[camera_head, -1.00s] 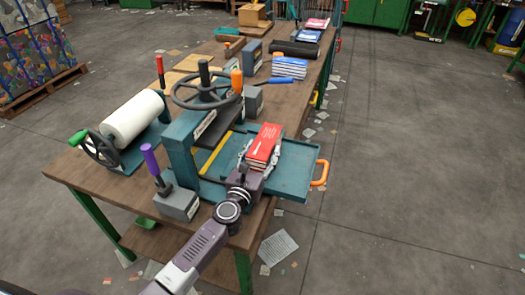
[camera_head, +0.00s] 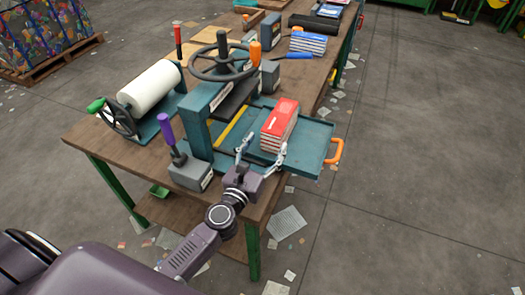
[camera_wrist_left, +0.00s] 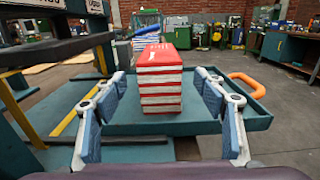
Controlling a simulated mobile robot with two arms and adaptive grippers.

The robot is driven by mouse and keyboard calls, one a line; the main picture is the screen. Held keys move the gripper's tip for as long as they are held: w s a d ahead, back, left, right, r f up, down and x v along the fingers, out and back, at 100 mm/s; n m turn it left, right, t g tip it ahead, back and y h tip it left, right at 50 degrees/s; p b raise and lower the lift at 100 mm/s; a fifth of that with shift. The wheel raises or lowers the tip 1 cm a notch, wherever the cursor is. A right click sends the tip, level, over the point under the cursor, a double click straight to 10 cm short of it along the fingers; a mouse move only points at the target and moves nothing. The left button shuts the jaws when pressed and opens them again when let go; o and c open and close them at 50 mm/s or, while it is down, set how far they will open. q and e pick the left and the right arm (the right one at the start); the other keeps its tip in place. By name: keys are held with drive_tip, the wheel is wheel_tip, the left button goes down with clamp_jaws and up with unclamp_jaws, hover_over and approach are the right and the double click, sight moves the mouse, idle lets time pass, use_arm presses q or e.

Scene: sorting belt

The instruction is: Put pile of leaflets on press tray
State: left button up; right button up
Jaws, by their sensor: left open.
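The pile of leaflets (camera_head: 279,125), red on top with red and white layers at its side, stands on the teal press tray (camera_head: 312,148). In the left wrist view the pile (camera_wrist_left: 159,85) stands upright on the tray (camera_wrist_left: 110,128), ahead of my fingers and roughly centred between them. My left gripper (camera_head: 262,158) is open and empty, just on the near side of the pile; its fingers (camera_wrist_left: 160,115) are spread apart in the wrist view. The pile seems clear of both fingers. My right gripper is not in view.
The press with its handwheel (camera_head: 224,58) stands left of the tray, and the tray's orange handle (camera_head: 335,151) sticks out at the right. A purple-handled lever (camera_head: 170,140) is near the table's front. Blue-white leaflets (camera_head: 308,43) lie farther back.

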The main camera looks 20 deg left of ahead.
use_arm(q)
drive_tip(key=shift+s, duration=1.3)
